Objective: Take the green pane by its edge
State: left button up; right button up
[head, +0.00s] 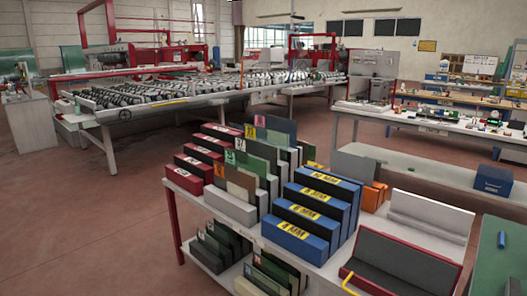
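Several panes stand on edge in slotted racks on the table in front of me. A dark grey-green pane (284,126) stands upright at the back of the red and grey racks, with its top edge clear and its lower part hidden. Several dark green panes (270,272) also stand on the lower shelf, partly hidden by the shelf above. I cannot tell which of these is the green pane of the task. Neither of my grippers is in view.
Blue racks (313,207) with yellow labels stand beside the grey ones. A grey padded cradle (400,262) is at the front right. A green surface (497,262) lies at the right edge. A long roller table (200,92) stands behind. The floor at left is clear.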

aim_at(255, 167)
jog(key=i+j+z, duration=0.15)
jog(key=i+j, duration=0.15)
jog(key=i+j+z, duration=0.1)
jog(key=i+j, duration=0.2)
jog(key=i+j+z, duration=0.15)
jog(key=i+j, duration=0.2)
jog(key=i+j+z, duration=0.1)
jog(key=i+j, duration=0.3)
jog(key=i+j+z, duration=0.15)
jog(key=i+j, duration=0.15)
jog(key=i+j+z, duration=0.1)
jog(key=i+j, duration=0.15)
jog(key=j, duration=0.3)
jog(key=i+j+z, duration=0.15)
jog(key=j, duration=0.3)
jog(key=i, duration=0.1)
